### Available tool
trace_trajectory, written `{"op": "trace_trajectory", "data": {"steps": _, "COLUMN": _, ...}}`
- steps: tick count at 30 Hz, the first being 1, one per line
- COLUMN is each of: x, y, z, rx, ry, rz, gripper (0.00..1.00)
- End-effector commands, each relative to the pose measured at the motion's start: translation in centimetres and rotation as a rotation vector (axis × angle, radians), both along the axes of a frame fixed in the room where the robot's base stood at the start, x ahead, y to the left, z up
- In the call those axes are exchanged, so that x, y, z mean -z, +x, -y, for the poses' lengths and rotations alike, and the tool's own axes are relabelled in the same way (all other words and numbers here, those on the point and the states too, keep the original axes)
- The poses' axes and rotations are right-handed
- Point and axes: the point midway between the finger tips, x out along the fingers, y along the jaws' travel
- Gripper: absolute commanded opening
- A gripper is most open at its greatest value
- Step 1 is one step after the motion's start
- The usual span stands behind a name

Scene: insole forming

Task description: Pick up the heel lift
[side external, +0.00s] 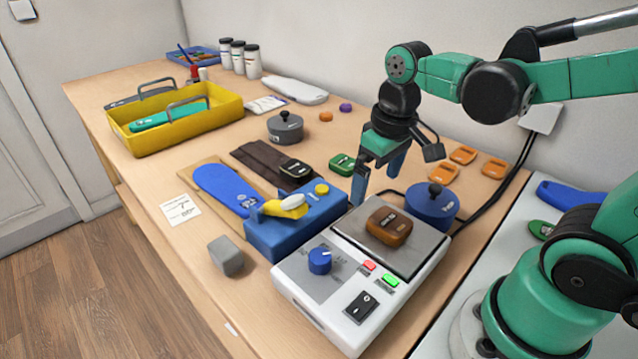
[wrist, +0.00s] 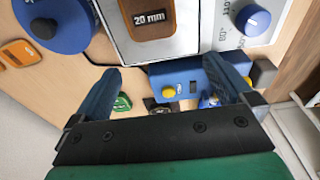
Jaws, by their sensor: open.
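A brown block (side external: 388,226), which looks like a heel lift, lies on the grey plate of the white machine (side external: 325,318). In the wrist view the brown block (wrist: 150,22) carries a black "20 mm" label at the top edge. Smaller labelled pieces, one green (side external: 342,164) and one black (side external: 295,169), lie farther back; I cannot tell whether they are heel lifts too. My gripper (side external: 376,187) is open and empty, above the back edge of the machine and apart from the brown block. Its two blue fingers (wrist: 162,65) show spread in the wrist view.
A blue block with a yellow lever (side external: 285,235) stands left of the machine, and a blue round pot (side external: 432,206) right of it. Orange pieces (side external: 463,155) lie at the right. A yellow tote (side external: 165,137) and grey pot (side external: 285,130) stand farther back.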

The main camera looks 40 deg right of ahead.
Motion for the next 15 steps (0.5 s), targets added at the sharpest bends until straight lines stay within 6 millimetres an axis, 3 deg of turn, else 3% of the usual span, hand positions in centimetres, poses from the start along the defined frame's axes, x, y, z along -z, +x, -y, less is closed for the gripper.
{"op": "trace_trajectory", "data": {"steps": 5, "x": 0.6, "y": -0.3, "z": 0.5, "rx": 0.0, "ry": 0.011, "rz": -0.116, "gripper": 1.0}}
{"op": "trace_trajectory", "data": {"steps": 15, "x": 3.8, "y": -0.3, "z": 0.5, "rx": -0.001, "ry": 0.012, "rz": -0.123, "gripper": 1.0}}
